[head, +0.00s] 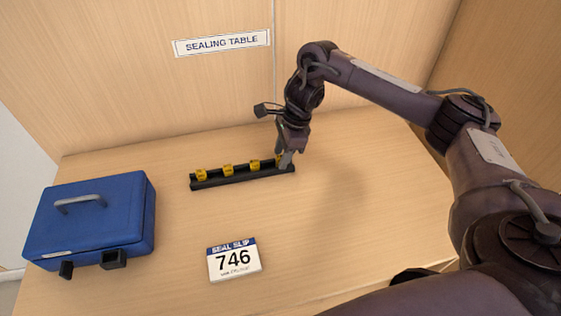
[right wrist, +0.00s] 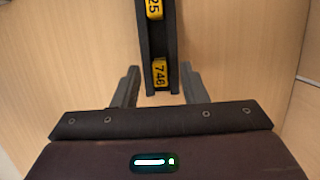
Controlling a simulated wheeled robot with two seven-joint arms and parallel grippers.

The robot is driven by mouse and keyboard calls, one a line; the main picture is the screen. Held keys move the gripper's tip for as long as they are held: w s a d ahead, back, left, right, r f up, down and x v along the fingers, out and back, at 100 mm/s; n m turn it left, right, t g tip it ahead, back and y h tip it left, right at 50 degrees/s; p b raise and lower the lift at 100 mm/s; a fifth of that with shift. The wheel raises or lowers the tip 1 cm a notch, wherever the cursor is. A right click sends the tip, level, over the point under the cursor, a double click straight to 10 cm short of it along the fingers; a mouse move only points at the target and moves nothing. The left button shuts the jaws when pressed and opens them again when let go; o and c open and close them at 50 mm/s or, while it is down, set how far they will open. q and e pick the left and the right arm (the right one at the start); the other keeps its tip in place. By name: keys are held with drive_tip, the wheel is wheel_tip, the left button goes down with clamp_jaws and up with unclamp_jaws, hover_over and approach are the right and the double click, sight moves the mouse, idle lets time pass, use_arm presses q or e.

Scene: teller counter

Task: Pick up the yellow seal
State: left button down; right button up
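Several yellow seals stand in a row in a black rack (head: 243,181) on the table. The seal at the right end (head: 279,158) is partly hidden by my right gripper (head: 286,159). In the right wrist view this seal (right wrist: 160,72) reads 746, and a second seal (right wrist: 154,9) further along ends in 25. My right gripper (right wrist: 160,88) is open, one finger on each side of the rack's end, with the 746 seal between and slightly ahead of the tips. I cannot tell whether the fingers touch it. My left gripper is not in view.
A white slip (head: 234,260) reading "SEAL SLIP 746" lies in front of the rack. A blue case (head: 92,217) with a grey handle stands at the left. A "SEALING TABLE" sign (head: 221,43) is on the wooden back panel. The table (head: 350,215) right of the rack is clear.

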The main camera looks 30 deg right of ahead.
clamp_jaws()
drive_tip(key=shift+r, duration=0.1)
